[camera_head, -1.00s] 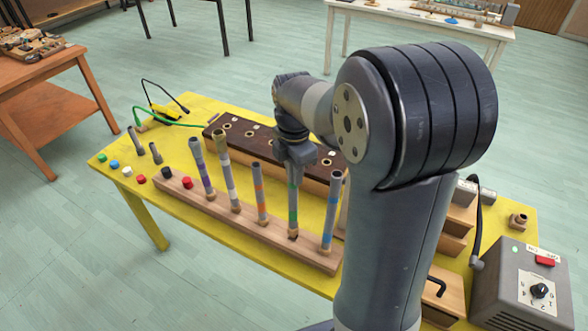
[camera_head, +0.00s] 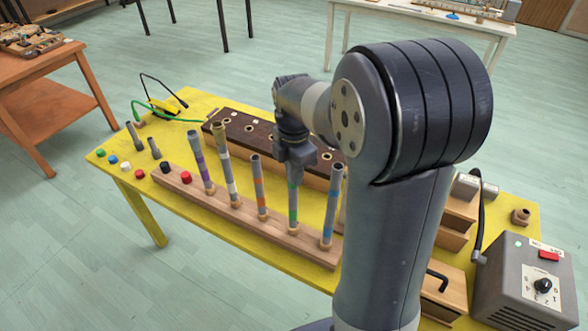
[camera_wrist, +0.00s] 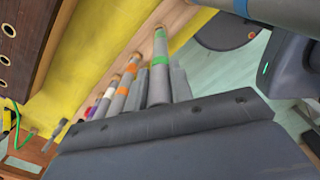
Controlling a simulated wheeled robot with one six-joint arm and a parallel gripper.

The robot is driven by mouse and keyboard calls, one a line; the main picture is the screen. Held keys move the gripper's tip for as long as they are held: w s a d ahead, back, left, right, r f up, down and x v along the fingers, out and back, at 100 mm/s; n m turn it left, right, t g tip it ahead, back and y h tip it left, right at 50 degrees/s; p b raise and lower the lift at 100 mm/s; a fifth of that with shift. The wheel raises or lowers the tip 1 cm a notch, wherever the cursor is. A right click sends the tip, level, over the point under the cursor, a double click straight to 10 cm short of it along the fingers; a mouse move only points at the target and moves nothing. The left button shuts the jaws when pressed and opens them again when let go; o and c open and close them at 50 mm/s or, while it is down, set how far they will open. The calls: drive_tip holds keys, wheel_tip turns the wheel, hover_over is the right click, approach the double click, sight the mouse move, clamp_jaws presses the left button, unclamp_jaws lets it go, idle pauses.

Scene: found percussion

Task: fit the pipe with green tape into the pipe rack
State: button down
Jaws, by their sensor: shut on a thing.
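The pipe with green tape (camera_head: 292,208) is a grey tube standing about upright in the head view. My gripper (camera_head: 294,165) is shut on its upper part, hiding its top. Its lower end meets the light wooden pipe rack (camera_head: 275,237), between the orange-taped pipe (camera_head: 258,190) and the blue-taped pipe (camera_head: 331,208). I cannot tell how deep it sits. The wrist view looks down along the green-taped pipe (camera_wrist: 159,88) toward the rack; the gripper's dark body fills the bottom of that view.
Other taped pipes stand in the rack, including a purple-taped one (camera_head: 202,165). A dark wooden block with holes (camera_head: 235,125) lies behind. Small coloured caps (camera_head: 186,177) and a grey control box (camera_head: 520,285) are on the yellow table (camera_head: 190,225).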

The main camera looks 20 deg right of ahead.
drive_tip(key=shift+f, duration=0.3)
drive_tip(key=c, duration=1.2)
unclamp_jaws()
drive_tip(key=shift+o, duration=0.2)
drive_tip(key=shift+r, duration=0.1)
wheel_tip(320, 180, up, 11)
drive_tip(key=shift+f+b, duration=0.1)
drive_tip(key=shift+b, duration=0.4)
drive_tip(key=shift+f, duration=0.15)
wheel_tip(320, 180, down, 10)
drive_tip(key=p, duration=0.1)
